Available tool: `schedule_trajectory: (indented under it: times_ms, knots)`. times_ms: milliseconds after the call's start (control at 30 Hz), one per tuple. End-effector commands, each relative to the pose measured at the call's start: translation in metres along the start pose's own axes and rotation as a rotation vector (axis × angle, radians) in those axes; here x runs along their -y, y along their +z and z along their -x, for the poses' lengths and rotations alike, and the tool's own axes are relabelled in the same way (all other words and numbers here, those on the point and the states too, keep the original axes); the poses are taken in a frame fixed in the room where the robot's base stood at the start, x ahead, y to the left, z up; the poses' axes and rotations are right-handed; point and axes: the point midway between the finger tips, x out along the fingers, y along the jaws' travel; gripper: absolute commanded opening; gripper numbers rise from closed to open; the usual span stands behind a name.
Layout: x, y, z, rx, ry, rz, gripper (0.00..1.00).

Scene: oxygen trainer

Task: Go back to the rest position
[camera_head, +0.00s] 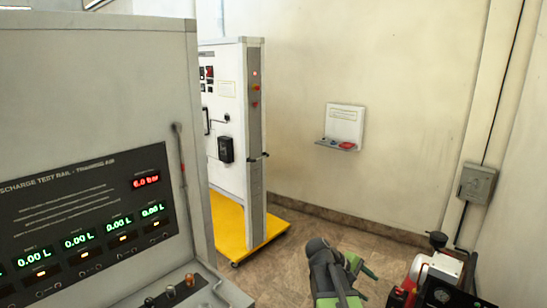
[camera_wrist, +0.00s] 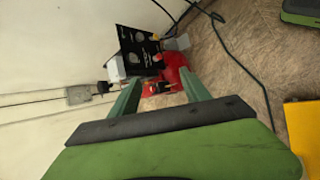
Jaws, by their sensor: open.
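My gripper (camera_wrist: 160,91) shows in the wrist view as two green fingers standing well apart, with nothing held between them. Beyond the fingers, some way off, a red machine (camera_wrist: 178,72) stands on the floor. In the head view my dark arm with green parts (camera_head: 338,272) is at the bottom, right of the centre, over the brown floor.
A grey test console (camera_head: 90,95) fills the left. Behind it a cabinet (camera_head: 228,110) stands on a yellow base (camera_head: 240,228). A small wall shelf (camera_head: 343,127) and a grey wall box (camera_head: 478,183) hang right. A red and black machine (camera_head: 440,275) stands bottom right. Floor between is clear.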

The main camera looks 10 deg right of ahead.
Motion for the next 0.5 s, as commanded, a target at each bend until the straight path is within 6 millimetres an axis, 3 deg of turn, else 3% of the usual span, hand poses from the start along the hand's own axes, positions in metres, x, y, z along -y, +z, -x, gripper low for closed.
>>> schedule_trajectory:
  times_ms: [33, 100, 233, 300, 367, 500]
  knots:
    - [0.04, -0.011, 0.018, -0.072, -0.077, -0.024, 0.55]
    - [0.092, -0.027, 0.042, -0.16, -0.214, -0.077, 0.55]
    - [0.174, -0.039, 0.082, -0.256, -0.505, -0.215, 0.55]
    - [0.202, -0.041, 0.099, -0.269, -0.653, -0.304, 0.55]
    - [0.216, -0.044, 0.112, -0.264, -0.745, -0.367, 0.55]
    - [0.219, -0.048, 0.117, -0.231, -0.787, -0.453, 0.55]
